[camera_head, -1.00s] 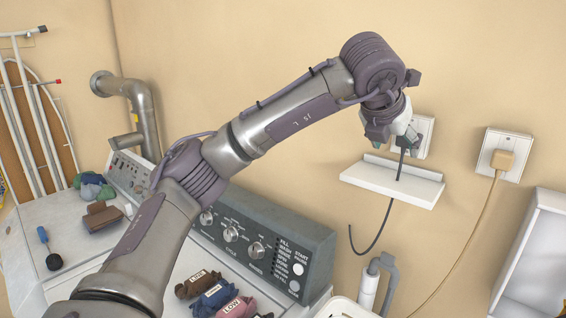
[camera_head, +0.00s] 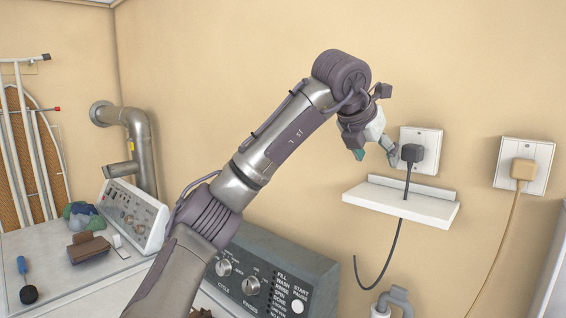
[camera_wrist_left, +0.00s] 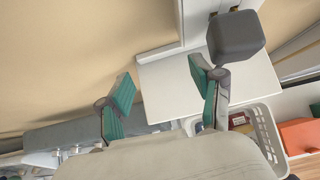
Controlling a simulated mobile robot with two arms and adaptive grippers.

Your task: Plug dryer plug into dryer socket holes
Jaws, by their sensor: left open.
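The dark grey dryer plug (camera_head: 412,153) sits against the left white wall socket (camera_head: 433,140), its black cord hanging down past the shelf. The socket's holes are hidden behind the plug. My left gripper (camera_head: 375,156) is open and empty, just left of the plug and apart from it. In the left wrist view the gripper's two green-padded fingers (camera_wrist_left: 160,97) are spread, and the grey plug (camera_wrist_left: 236,40) is outside them, beyond the right finger. My right gripper is in neither view.
A white wall shelf (camera_head: 400,203) is just below the socket. A second socket (camera_head: 541,152) on the right holds a tan plug (camera_head: 523,169) with its cord. The machine's control panel (camera_head: 268,275) is below my left arm.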

